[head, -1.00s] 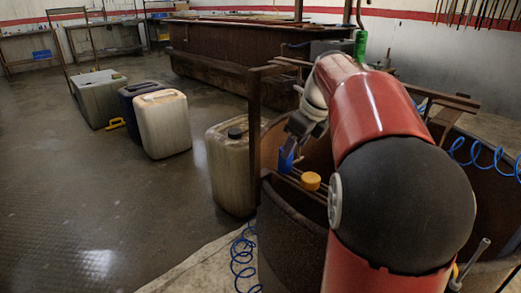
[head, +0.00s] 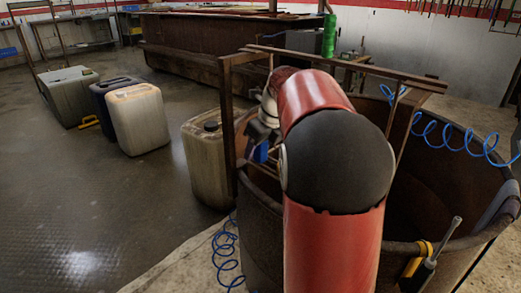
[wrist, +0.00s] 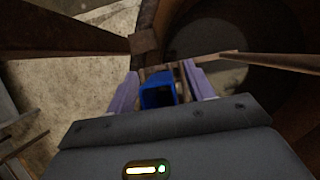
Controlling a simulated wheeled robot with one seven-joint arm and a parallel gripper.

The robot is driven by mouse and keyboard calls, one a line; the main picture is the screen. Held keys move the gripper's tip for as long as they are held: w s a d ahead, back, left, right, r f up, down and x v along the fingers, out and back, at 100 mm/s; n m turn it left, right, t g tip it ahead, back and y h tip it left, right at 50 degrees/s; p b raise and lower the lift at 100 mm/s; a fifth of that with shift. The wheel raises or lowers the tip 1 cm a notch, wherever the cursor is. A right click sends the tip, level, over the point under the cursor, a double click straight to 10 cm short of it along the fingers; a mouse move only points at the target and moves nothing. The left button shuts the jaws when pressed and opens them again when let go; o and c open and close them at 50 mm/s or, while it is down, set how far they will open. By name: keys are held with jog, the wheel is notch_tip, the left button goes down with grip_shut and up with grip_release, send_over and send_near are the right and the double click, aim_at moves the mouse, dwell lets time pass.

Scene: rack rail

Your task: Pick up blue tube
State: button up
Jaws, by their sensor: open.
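The blue tube (wrist: 158,93) shows in the wrist view as a short blue piece with a dark open end, by thin rails. It lies between the two pale purple fingers of my gripper (wrist: 160,82). The fingers stand apart, with the tube closer to the left one; whether either touches it I cannot tell. In the head view the blue tube (head: 262,152) is a small blue patch just below my gripper (head: 259,138), partly hidden by my arm.
A rusty round tank (head: 262,235) with a brown frame (head: 232,120) surrounds the spot. A pale jerrycan (head: 207,165) stands close at left. Blue coiled hoses (head: 228,255) hang nearby. A tool with a yellow grip (head: 418,258) sits on the near rim.

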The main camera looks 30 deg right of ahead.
jog(key=shift+c, duration=0.3)
jog(key=c, duration=1)
